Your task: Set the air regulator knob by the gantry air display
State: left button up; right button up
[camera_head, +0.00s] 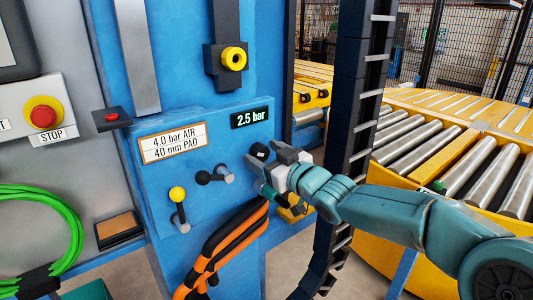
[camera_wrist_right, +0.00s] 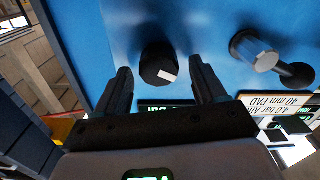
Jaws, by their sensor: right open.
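The black regulator knob (camera_head: 260,151) with a white mark sits on the blue gantry panel (camera_head: 150,185). The air display (camera_head: 252,117) above it reads 2.5 bar. A label plate (camera_head: 172,143) reads 4.0 bar AIR, 40 mm PAD. My right gripper (camera_head: 266,172) is open at the knob. In the right wrist view the knob (camera_wrist_right: 158,64) lies between the two spread fingertips (camera_wrist_right: 162,80), with a gap visible on each side. The white mark faces the lower right there. My left gripper is not in view.
A grey-capped black handle (camera_head: 215,176) and a yellow-balled lever (camera_head: 178,201) sit left of the knob. Orange and black hoses (camera_head: 225,238) hang below. A black cable chain (camera_head: 345,110) stands right of the panel, close to my right arm. Roller conveyors (camera_head: 440,140) lie farther right.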

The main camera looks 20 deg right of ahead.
jog(key=shift+w, duration=0.1)
jog(key=c, duration=1.1)
jog(key=shift+o, duration=0.2)
jog(key=shift+r+m+p, duration=0.1)
jog(key=shift+m+p, duration=0.6)
jog(key=shift+m, duration=0.3)
jog(key=m+p, duration=0.2)
jog(key=m, duration=0.1)
jog(key=shift+d+m, duration=0.1)
jog(key=shift+m, duration=0.2)
jog(key=m+p, duration=0.1)
jog(key=m, duration=0.2)
jog(key=shift+w, duration=0.1)
jog(key=shift+d+m+p, duration=0.1)
jog(key=shift+m+p, duration=0.45)
jog(key=shift+m, duration=1.05)
